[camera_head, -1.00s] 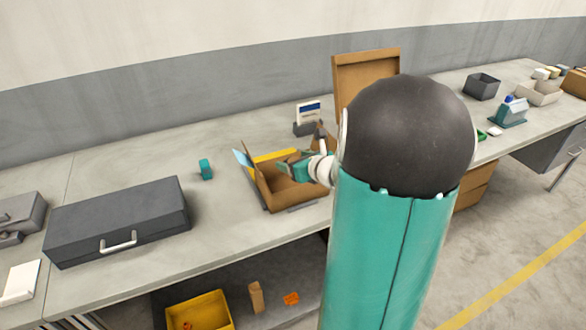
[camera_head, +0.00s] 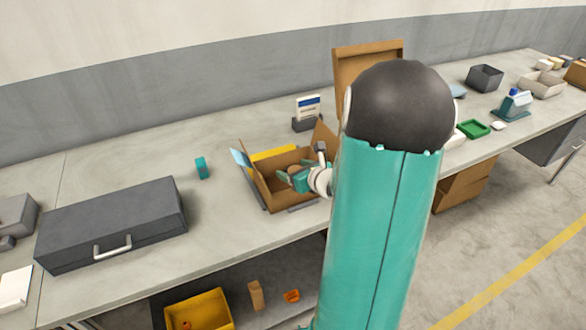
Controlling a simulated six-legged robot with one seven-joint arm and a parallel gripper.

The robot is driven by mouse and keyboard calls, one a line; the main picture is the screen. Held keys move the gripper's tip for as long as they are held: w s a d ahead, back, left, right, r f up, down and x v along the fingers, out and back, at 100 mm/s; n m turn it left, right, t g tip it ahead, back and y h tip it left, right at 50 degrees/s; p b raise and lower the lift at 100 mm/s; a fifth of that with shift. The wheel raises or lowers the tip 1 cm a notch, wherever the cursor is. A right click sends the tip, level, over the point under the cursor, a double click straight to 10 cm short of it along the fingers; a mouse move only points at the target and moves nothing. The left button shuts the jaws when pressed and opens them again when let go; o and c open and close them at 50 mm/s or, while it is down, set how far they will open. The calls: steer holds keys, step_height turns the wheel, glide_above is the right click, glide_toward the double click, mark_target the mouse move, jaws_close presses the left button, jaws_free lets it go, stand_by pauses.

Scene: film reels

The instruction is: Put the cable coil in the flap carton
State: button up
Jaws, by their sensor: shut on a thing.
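The flap carton (camera_head: 275,200) is a brown open box on the workbench, with its flaps standing out. My gripper (camera_head: 291,174) is at the carton's opening, its teal fingers over the inside. It is shut on a small brownish thing (camera_head: 295,169), taken as the cable coil, which is mostly hidden by the fingers. Whether it touches the carton floor cannot be told. My arm hides the bench to the right of the carton.
A dark case (camera_head: 110,222) lies left on the bench, and a small teal roll (camera_head: 201,167) stands behind it. A card holder (camera_head: 307,116) stands behind the carton. A larger open brown box (camera_head: 365,62) is partly hidden by my arm. A green tray (camera_head: 473,129) lies right.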

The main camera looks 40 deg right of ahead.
steer(key=shift+f, duration=0.3)
steer(key=shift+w+f, duration=0.1)
steer(key=shift+f, duration=0.55)
steer(key=o, duration=1)
steer(key=shift+o, duration=0.2)
steer(key=shift+a, duration=0.1)
steer(key=shift+r, duration=0.45)
steer(key=d+v, duration=0.1)
steer(key=v, duration=1.1)
steer(key=shift+a, duration=0.4)
steer(key=shift+r, duration=0.15)
